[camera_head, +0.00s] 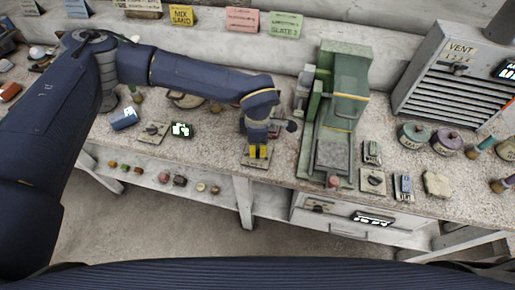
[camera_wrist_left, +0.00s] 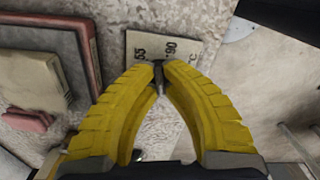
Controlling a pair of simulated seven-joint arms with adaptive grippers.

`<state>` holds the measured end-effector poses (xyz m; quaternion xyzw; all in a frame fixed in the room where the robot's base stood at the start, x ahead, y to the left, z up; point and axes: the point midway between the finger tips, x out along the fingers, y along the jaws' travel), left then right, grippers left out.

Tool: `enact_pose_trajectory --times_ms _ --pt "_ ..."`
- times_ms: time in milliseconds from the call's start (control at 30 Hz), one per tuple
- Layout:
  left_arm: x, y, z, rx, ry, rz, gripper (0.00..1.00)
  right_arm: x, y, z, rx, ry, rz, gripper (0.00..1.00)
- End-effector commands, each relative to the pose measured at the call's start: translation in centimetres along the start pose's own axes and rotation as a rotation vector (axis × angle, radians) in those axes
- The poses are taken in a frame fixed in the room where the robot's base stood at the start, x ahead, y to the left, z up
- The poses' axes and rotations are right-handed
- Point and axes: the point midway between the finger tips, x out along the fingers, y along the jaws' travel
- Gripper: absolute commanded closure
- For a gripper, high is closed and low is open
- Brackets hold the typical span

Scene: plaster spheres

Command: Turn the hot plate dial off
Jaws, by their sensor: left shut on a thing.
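My left gripper (camera_head: 257,151) has yellow fingers and points down over a small pale plate (camera_head: 249,163) on the bench. In the left wrist view its fingertips (camera_wrist_left: 159,68) are closed together on a small dark dial (camera_wrist_left: 158,82). The pale plate (camera_wrist_left: 184,45) there carries printed marks that read like 65, 90 and °C. The fingers hide most of the dial, so I cannot tell where it points. My right gripper is not in view.
A green machine (camera_head: 337,110) stands close to the right of my left gripper. A grey vent cabinet (camera_head: 460,80) is at the back right. The bench's front edge is just below the gripper.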

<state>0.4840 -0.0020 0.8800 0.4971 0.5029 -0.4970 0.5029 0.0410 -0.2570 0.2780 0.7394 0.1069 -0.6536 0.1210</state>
Motion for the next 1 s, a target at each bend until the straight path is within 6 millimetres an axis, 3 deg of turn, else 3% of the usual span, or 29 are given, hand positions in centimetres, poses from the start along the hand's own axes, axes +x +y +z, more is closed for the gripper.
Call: enact_pose_trajectory --times_ms 533,600,767,1000 --pt "0.05 -0.02 -0.06 -0.026 0.001 -0.001 1.00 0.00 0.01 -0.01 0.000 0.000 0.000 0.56" --pt "0.05 -0.02 -0.06 -0.025 0.001 -0.001 0.86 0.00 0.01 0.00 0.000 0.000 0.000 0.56" --pt "0.03 -0.01 -0.04 -0.025 0.001 -0.001 0.68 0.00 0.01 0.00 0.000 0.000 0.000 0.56" --pt "-0.05 0.00 -0.01 -0.024 0.000 0.000 0.68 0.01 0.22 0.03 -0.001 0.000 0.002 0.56"
